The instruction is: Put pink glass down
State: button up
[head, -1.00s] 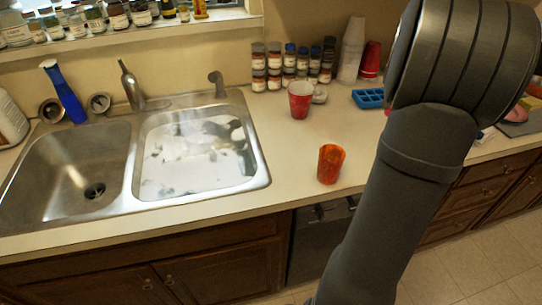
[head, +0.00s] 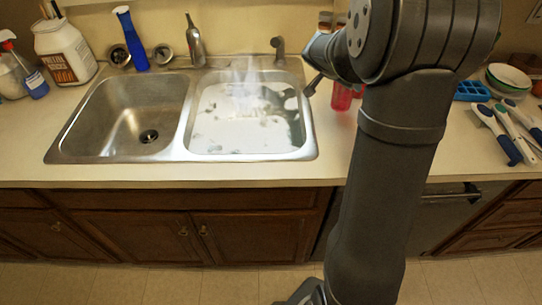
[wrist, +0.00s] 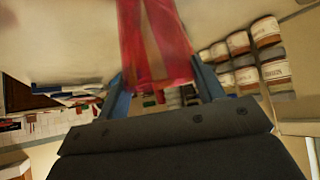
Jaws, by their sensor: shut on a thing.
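The pink glass (wrist: 155,45) is a translucent pink-red tumbler, blurred and cut off by the top edge of the wrist view. My gripper (wrist: 162,88) is shut on it, with one bluish finger on each side. In the head view my gripper (head: 318,65) is partly seen above the counter, just right of the sink. A pinkish-red glass (head: 342,97) shows just below and beside it, partly covered by my arm; I cannot tell if it is the held one.
A double sink (head: 130,160) lies to the left, its right basin whitish and reflective. A blue bottle (head: 130,40) stands behind it. At right lie a blue tray (head: 473,91), stacked bowls (head: 508,77) and several white-and-blue utensils (head: 497,135). My arm hides the counter between. Jars (wrist: 270,50) show in the wrist view.

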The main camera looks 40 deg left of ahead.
jog(key=s+a+f+m+h, duration=0.1)
jog(key=s+a+f+m, duration=0.15)
jog(key=s+a, duration=1.05)
jog(key=s+f+h, duration=0.1)
jog(key=s+f, duration=0.1)
jog(key=f, duration=0.6)
jog(key=s+f+m+h, duration=0.1)
jog(key=s+f, duration=0.2)
jog(key=f, duration=0.5)
jog(key=shift+g, duration=0.3)
jog(key=shift+s, duration=0.1)
jog(key=shift+f, duration=0.6)
jog(key=o, duration=1.5)
